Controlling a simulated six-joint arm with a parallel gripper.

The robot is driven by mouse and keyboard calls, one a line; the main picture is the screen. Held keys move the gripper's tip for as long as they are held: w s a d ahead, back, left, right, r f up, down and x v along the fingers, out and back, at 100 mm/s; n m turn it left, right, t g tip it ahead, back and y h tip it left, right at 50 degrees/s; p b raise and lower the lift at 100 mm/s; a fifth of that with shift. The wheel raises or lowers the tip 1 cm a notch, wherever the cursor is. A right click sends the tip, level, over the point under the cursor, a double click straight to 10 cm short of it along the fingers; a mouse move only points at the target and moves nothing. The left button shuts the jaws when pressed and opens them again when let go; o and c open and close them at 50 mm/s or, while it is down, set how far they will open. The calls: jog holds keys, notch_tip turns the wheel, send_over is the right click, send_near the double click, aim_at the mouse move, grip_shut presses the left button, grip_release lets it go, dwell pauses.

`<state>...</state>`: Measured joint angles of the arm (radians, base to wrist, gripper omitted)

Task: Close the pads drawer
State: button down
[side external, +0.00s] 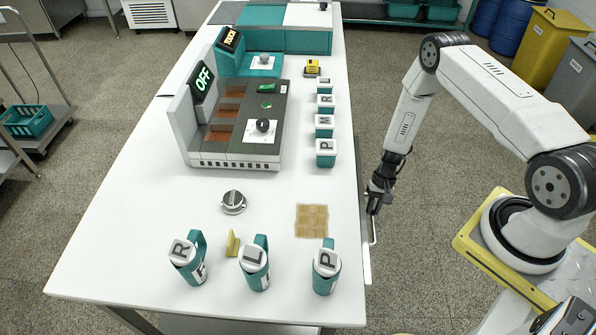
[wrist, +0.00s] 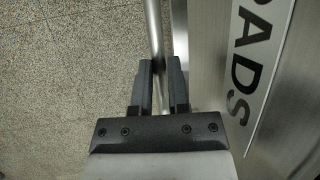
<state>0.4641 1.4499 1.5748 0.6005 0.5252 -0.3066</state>
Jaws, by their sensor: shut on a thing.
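The pads drawer's steel front (wrist: 205,60) fills the right of the wrist view, with a label (wrist: 252,60) on which "ADS" reads clearly. Its bar handle (wrist: 154,30) runs between the fingers of my gripper (wrist: 161,72), which is shut on it. In the side view my gripper (side external: 376,203) is low beside the table's right edge, at the handle (side external: 373,232). The drawer front (side external: 366,250) shows as a thin strip along that edge. The drawer's inside is not visible, and I cannot tell how far it stands out.
The white table (side external: 120,230) carries a mill (side external: 235,130) with an "OFF" display, several lettered teal containers, a metal knob (side external: 233,202), a yellow wedge (side external: 233,243) and a tan woven pad (side external: 312,220). Open floor (side external: 420,260) lies between table and my base.

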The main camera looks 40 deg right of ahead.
jog(key=shift+w+a, duration=1.55)
jog(key=c, duration=0.6)
grip_release()
jog(key=shift+v, duration=3.9)
